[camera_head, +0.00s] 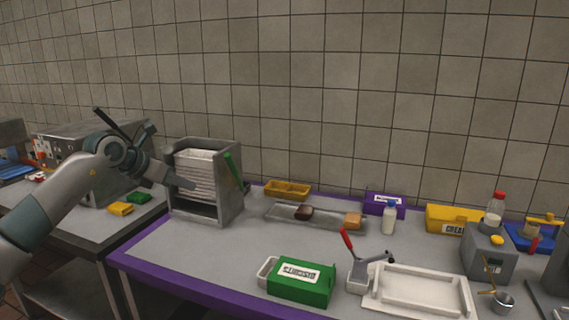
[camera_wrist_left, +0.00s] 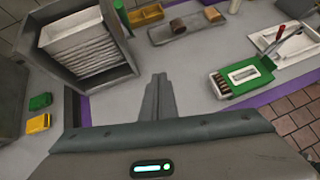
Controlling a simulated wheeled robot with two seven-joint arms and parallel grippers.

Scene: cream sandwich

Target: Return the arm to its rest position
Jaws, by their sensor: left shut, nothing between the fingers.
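My left arm comes in from the left in the head view, and its gripper (camera_head: 181,182) is in front of the metal rack of white trays (camera_head: 207,165). In the left wrist view the fingers of my left gripper (camera_wrist_left: 157,96) are together and hold nothing. They point over the grey table top (camera_wrist_left: 190,88), with the tray rack (camera_wrist_left: 85,45) to their upper left. I cannot tell from the head view how far the fingertips are from the rack. My right gripper is not in view.
A green biscuits box (camera_head: 302,283) stands near the front edge. A grey tray (camera_head: 330,217) holds a dark piece and a tan piece. A red-handled device (camera_head: 357,265), a white tray (camera_head: 419,290) and a milk bottle (camera_head: 389,218) are on the right. The left front table top is clear.

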